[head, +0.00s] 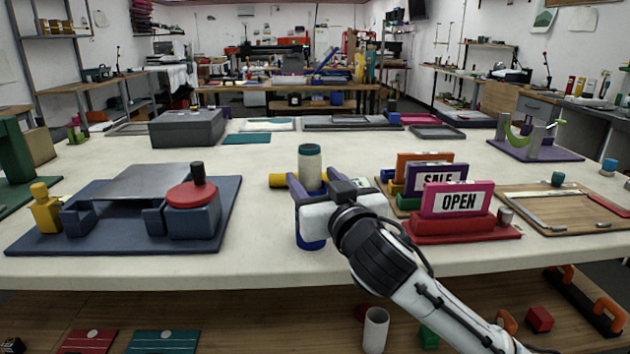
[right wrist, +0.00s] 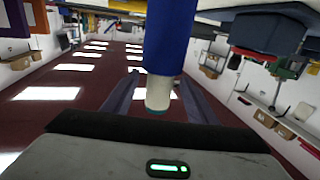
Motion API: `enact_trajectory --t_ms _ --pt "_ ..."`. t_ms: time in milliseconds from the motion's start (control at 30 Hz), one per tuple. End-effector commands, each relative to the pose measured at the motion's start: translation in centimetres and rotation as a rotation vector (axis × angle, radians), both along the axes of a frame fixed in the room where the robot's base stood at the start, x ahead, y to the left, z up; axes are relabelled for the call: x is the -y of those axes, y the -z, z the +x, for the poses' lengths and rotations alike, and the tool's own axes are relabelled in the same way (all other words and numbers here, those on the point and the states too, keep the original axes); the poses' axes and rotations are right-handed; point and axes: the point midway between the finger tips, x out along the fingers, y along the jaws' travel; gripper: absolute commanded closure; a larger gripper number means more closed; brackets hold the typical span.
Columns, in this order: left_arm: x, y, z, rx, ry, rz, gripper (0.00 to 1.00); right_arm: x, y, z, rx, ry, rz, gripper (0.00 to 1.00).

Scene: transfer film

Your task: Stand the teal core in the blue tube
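The core, a pale cylinder with a teal end (head: 310,168), stands upright above the blue tube (head: 311,242). In the head view my right gripper hides where they meet. In the right wrist view, upside down, the core (right wrist: 159,94) shows at the end of the blue tube (right wrist: 170,35), in line with it. How deep the core sits cannot be told. My right gripper (head: 318,192) is at the core and tube, its purple fingers on either side. In the wrist view gaps show between the fingers (right wrist: 160,85) and the core. My left gripper is out of view.
The red stand with the OPEN sign (head: 459,200) is close on the right. A blue fixture with a red knob (head: 192,195) is on the left. The front middle of the table (head: 263,225) is clear.

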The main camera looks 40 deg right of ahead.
Motion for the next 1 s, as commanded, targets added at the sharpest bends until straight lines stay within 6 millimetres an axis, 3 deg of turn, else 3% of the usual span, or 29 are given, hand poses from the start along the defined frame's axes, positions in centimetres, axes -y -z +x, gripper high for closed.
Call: enact_trajectory --t_ms 267,500,700,1000 --pt "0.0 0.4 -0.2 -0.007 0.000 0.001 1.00 -0.3 0.1 -0.6 0.000 -0.002 0.001 0.47" --pt "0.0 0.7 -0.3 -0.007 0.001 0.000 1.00 -1.6 0.2 -4.9 0.000 -0.004 0.004 0.47" --pt "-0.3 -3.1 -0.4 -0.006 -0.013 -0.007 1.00 -1.8 -0.6 -6.1 -0.006 0.003 0.007 0.47" --pt "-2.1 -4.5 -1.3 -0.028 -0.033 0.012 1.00 -2.6 -0.2 -8.5 -0.005 0.000 0.005 0.47"
